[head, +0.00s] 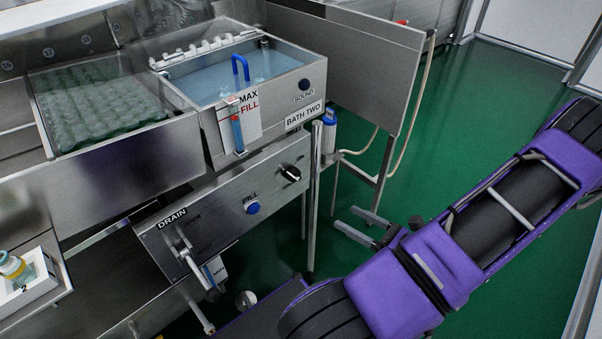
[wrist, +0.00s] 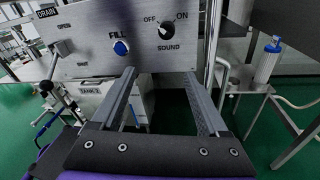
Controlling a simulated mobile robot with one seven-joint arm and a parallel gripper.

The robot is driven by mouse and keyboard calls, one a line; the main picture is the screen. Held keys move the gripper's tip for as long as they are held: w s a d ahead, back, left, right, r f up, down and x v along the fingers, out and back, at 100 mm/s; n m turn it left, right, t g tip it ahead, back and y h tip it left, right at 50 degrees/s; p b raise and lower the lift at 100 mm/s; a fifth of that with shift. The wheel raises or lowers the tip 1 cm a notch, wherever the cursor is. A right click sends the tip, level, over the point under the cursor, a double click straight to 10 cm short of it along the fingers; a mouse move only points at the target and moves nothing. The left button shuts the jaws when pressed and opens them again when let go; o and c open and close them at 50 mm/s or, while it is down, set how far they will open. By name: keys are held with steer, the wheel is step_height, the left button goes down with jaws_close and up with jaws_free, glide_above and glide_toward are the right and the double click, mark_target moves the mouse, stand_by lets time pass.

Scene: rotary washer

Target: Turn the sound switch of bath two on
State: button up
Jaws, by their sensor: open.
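The sound switch (wrist: 166,29) is a dark rotary knob with a light mark, between OFF and ON labels and above the word SOUND in the wrist view. Its mark seems to lean toward OFF, but it is small. In the head view the black knob (head: 290,174) sits on the lower steel panel, under the BATH TWO label (head: 305,116). My gripper (wrist: 159,74) is open and empty, its fingers apart below the knob in the wrist view. In the head view my gripper (head: 346,217) is right of the panel, apart from it.
A blue FILL button (head: 253,208) is left of the knob, with a DRAIN lever (head: 186,253) farther left. A thin steel post (head: 313,200) and a blue-capped bottle (head: 329,130) stand right of the panel. Green floor (head: 440,150) lies open to the right.

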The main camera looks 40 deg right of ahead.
steer(key=t, duration=0.1)
steer(key=b, duration=0.1)
glide_toward(299, 179)
steer(key=shift+m+h, duration=0.3)
steer(key=shift+h, duration=0.1)
steer(key=w, duration=0.3)
steer(key=w+a, duration=0.1)
steer(key=w, duration=0.5)
steer(key=shift+w+a, duration=0.15)
steer(key=shift+a, duration=0.25)
jaws_close()
